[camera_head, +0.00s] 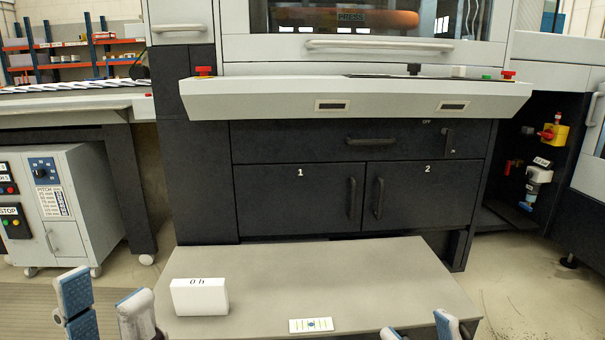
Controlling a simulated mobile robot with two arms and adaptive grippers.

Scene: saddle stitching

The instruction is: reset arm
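My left gripper (106,305) shows at the bottom left, its two blue-and-grey fingers spread apart with nothing between them. It is left of a white box (200,297) marked with small characters. My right gripper (420,328) shows at the bottom right, with only its fingertips in the picture. The fingertips are apart and I see nothing between them. Both grippers are near the front edge of a grey platform (330,270). The rest of both arms is out of the picture.
A flat white card (311,325) lies at the platform's front edge, between the grippers. A large machine with dark cabinet doors (300,200) and a grey ledge (270,97) stands behind. A wheeled control cabinet (72,210) stands left. The platform's middle is clear.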

